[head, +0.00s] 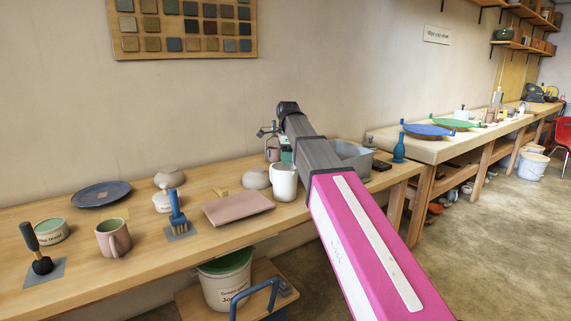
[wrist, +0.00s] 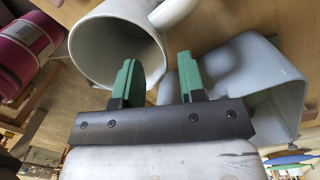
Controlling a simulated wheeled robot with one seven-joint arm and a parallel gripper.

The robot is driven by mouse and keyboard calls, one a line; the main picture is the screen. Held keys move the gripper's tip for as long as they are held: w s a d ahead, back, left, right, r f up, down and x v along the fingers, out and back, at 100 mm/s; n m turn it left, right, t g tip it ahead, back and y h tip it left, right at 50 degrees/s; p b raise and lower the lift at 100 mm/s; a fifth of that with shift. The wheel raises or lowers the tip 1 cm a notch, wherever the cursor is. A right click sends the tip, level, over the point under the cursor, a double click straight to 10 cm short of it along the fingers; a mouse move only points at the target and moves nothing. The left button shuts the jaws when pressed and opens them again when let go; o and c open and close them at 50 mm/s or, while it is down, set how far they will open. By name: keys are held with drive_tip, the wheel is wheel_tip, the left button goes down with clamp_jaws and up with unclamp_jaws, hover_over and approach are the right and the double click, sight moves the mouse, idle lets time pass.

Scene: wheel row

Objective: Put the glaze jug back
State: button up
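A white jug (head: 284,184) stands upright on the workbench in the head view, just below the end of my arm. In the wrist view a pale jug (wrist: 105,45) shows its round mouth, and a handle runs off the top edge. My gripper (wrist: 160,82) has two green fingers held apart. The left finger overlaps the jug's mouth and the right one lies outside it, with the rim between them. I cannot tell whether they touch the wall. In the head view my arm hides most of my gripper.
A grey basin (head: 350,158) stands right of the jug and also fills the right of the wrist view (wrist: 255,75). A pink slab (head: 238,208) and an upturned bowl (head: 256,178) lie left of the jug. A bucket (head: 226,280) sits below the bench.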

wheel_tip(320, 180, up, 10)
drive_tip(key=shift+w+d, duration=0.25)
drive_tip(key=shift+s+f, duration=0.15)
